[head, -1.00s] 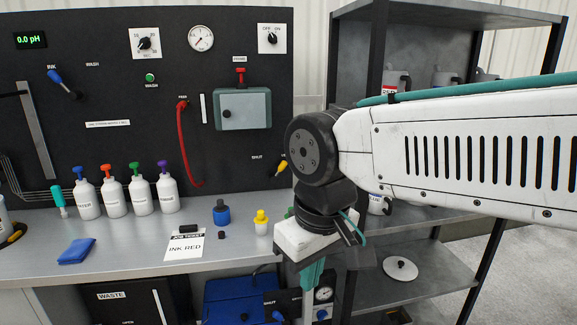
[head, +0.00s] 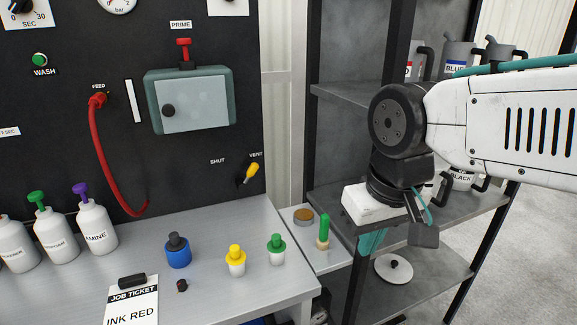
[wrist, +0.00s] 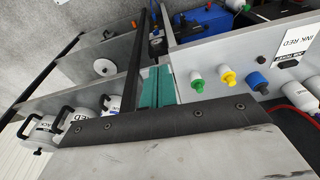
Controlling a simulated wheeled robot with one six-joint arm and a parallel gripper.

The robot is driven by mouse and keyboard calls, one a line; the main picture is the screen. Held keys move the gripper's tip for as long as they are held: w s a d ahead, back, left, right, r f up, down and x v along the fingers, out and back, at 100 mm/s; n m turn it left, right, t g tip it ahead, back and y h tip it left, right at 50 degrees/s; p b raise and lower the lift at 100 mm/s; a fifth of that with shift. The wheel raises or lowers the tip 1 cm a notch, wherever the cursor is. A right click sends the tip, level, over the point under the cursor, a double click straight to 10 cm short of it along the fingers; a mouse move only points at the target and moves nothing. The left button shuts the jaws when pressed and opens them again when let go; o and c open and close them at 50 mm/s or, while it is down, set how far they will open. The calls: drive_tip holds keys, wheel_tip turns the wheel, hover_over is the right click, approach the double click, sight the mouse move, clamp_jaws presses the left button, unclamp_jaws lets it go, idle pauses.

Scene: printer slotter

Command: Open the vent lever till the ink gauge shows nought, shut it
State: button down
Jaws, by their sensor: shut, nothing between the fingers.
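The vent lever (head: 249,173) has a yellow handle and sits low on the right edge of the black panel. Its handle tilts up and right, toward the VENT label and away from SHUT. A round dial marked bar (head: 117,4) is cut off at the top of the head view; its needle cannot be read. A plain white upright strip (head: 133,101) stands by the red feed hose. No gauge labelled ink shows. My gripper (head: 370,242) has teal fingers, shut and empty, right of and below the lever. The fingers also show in the wrist view (wrist: 158,88).
Blue, yellow (head: 235,261) and green-capped (head: 276,250) small bottles stand on the grey bench near its right end. A side ledge holds a green-handled tool (head: 323,232). A dark-framed shelf (head: 345,120) with jugs stands close behind my arm. A job ticket (head: 131,302) reads INK RED.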

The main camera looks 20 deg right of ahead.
drive_tip(key=w+f+m+t, duration=0.3)
drive_tip(key=w+m, duration=0.2)
drive_tip(key=w, duration=0.7)
drive_tip(key=w+f+m+t, duration=0.3)
drive_tip(key=w+m+t, duration=0.1)
drive_tip(key=w, duration=0.7)
drive_tip(key=m+t, duration=0.9)
drive_tip(key=m, duration=0.3)
approach(248, 175)
drive_tip(key=s+d, duration=0.2)
drive_tip(key=d, duration=0.3)
drive_tip(key=w, duration=1)
drive_tip(key=shift+r+y, duration=0.3)
drive_tip(key=shift+s+d+r, duration=0.1)
drive_tip(key=shift+r, duration=0.1)
